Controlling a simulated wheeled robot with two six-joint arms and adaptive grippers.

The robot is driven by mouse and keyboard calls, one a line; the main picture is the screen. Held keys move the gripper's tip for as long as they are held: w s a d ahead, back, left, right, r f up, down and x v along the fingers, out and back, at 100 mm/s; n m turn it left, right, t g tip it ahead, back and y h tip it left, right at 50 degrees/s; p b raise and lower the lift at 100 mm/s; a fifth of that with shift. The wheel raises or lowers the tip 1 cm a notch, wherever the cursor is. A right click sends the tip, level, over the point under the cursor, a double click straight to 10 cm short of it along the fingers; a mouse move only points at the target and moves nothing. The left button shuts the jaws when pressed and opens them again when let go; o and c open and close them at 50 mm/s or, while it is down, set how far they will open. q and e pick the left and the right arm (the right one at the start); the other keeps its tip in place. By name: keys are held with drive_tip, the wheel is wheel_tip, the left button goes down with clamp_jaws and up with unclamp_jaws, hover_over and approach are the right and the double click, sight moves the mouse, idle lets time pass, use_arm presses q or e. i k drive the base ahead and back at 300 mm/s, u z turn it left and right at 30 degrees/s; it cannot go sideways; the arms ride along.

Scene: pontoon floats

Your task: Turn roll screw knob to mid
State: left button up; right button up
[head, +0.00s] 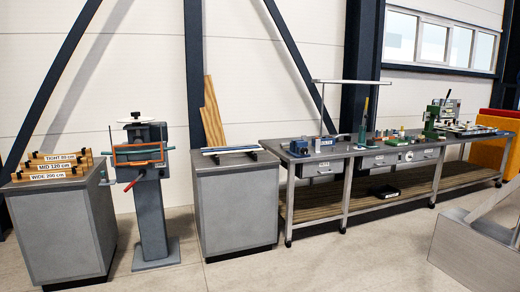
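A grey rolling machine (140,155) stands on a pedestal at the left, between two grey cabinets. On its top is a flat white disc (128,121) with a small dark knob (136,114) above it, which looks like the roll screw knob. The knob's setting is too small to read. An orange-edged frame (138,163) is on the machine's front, and a crank with a red grip (130,185) hangs at its lower left. Neither of my grippers is in view.
The left cabinet (62,235) carries wooden pieces labelled TIGHT 80 cm, MID 120 cm and WIDE 200 cm. Another cabinet (237,205) holds long strips. A long workbench (350,152) with tools stands right. A grey metal structure (478,245) is at lower right. The floor (340,262) in front is clear.

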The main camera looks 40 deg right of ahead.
sight(135, 115)
drive_tip(key=z, duration=0.75)
drive_tip(key=i, duration=1.05)
drive_tip(key=z, duration=0.7)
drive_tip(key=i, duration=1.5)
drive_tip(key=u, duration=0.5)
drive_tip(key=i, duration=0.95)
drive_tip(key=u, duration=0.3)
